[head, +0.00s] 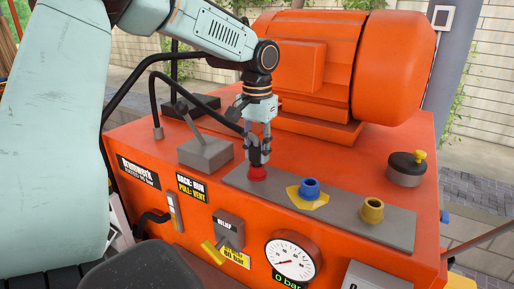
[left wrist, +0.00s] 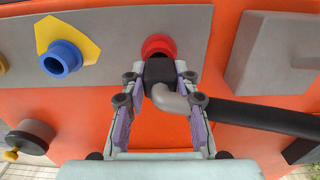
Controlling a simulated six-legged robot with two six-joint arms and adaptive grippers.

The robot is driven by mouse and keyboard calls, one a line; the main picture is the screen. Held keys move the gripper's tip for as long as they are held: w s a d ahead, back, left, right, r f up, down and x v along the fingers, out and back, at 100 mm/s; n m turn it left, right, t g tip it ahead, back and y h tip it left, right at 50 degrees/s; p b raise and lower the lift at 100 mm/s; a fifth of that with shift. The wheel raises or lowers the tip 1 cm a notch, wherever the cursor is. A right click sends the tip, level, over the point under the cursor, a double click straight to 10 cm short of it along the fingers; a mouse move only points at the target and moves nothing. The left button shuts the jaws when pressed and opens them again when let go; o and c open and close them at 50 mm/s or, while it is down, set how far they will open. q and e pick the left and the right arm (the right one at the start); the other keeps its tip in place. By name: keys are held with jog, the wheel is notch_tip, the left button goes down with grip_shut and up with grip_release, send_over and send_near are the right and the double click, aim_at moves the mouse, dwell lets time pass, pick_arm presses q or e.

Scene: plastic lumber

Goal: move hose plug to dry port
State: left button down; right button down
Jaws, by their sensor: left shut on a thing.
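My left gripper (head: 258,150) points down at the grey port strip and is shut on the dark hose plug (left wrist: 160,71). The plug has a grey elbow and a black hose (left wrist: 262,117) leading off to the right in the left wrist view. The plug is at the red port (head: 257,174), which also shows beyond it in the left wrist view (left wrist: 158,44); I cannot tell how deeply it is seated. A blue port (head: 310,187) on a yellow plate and a brass-yellow port (head: 372,209) stand empty. No readable label marks the dry port. My right gripper is not in view.
A large orange motor (head: 395,65) stands behind the port strip (head: 340,215). A grey lever block (head: 206,152) is left of the gripper, and a black cap with a yellow knob (head: 406,168) is at right. A gauge (head: 292,259) reads 0 bar.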

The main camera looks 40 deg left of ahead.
pick_arm(q)
jog(key=shift+f, duration=0.3)
dwell(0.4)
jog(key=c, duration=0.9)
grip_release()
jog(key=shift+c, duration=0.2)
jog(key=o, duration=0.4)
jog(key=shift+s, duration=0.1)
